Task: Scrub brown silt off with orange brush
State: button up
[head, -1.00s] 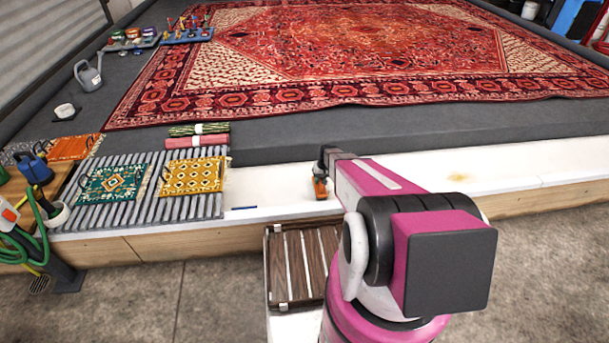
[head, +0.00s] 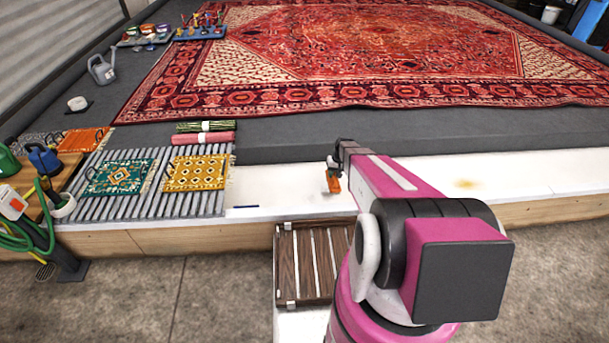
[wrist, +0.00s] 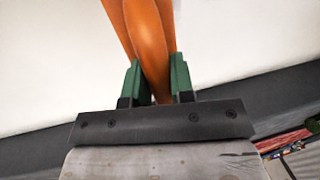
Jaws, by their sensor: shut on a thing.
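My gripper (wrist: 157,80) is shut on the orange brush (wrist: 142,32), with its green fingers on either side of the handle. In the head view, the brush (head: 333,184) hangs below the gripper, over the white ledge (head: 400,178). I cannot tell whether it touches the ledge, and its bristles are not clearly visible. A yellow-brown silt patch (head: 466,184) lies on the white ledge, well to the right of the brush and apart from it. My forearm covers part of the ledge between them.
A red patterned rug (head: 370,60) covers the raised grey floor behind the ledge. To the left, small green (head: 119,177) and yellow (head: 196,173) mats lie on a ridged grey rack. A dark slatted wooden piece (head: 312,262) sits in front of the ledge.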

jog(key=shift+r, duration=1.65)
jog(key=shift+r, duration=0.1)
